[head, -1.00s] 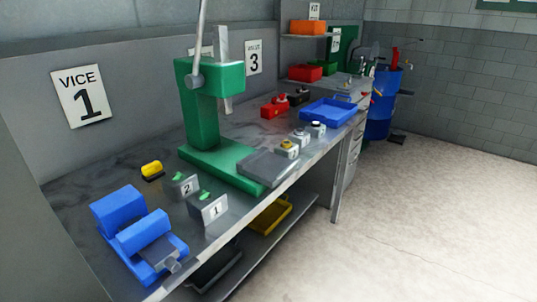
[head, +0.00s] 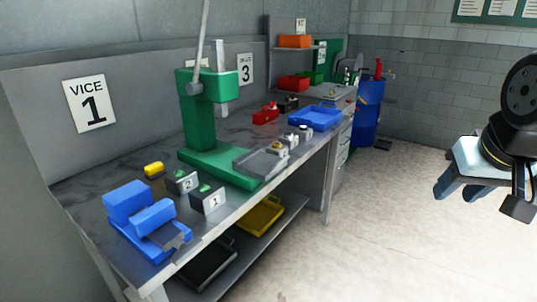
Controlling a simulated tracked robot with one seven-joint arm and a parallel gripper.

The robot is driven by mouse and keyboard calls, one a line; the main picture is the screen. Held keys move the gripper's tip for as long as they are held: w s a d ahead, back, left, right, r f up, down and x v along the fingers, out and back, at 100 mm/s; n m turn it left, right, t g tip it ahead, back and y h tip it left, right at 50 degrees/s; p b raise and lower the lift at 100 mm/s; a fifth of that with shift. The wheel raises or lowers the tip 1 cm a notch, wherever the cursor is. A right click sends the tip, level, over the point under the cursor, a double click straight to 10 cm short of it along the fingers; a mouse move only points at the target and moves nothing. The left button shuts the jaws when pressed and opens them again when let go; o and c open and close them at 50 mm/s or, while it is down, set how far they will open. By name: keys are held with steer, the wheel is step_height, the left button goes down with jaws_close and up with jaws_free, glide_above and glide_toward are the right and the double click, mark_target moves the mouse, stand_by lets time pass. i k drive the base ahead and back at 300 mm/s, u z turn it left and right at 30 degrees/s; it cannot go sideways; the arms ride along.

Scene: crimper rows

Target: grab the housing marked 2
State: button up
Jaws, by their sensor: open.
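The housing marked 2 (head: 183,182) is a small dark block with a white "2" label and a green top. It stands on the workbench between the blue vice and the green press. The housing marked 1 (head: 208,200) is a similar block just in front of it and to the right. My gripper (head: 455,192) is at the right edge of the head view, open and empty. It is over the floor side, well away from the bench and both housings.
The blue vice (head: 143,218) stands left of the housings, and a yellow piece (head: 154,169) lies behind them. A blue tray (head: 315,117) is farther along the bench (head: 110,185). The floor (head: 370,240) in front is clear.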

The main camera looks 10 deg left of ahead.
mark_target(282, 152)
steer(key=u, duration=0.05)
steer(key=i, duration=0.95)
steer(key=z, duration=0.1)
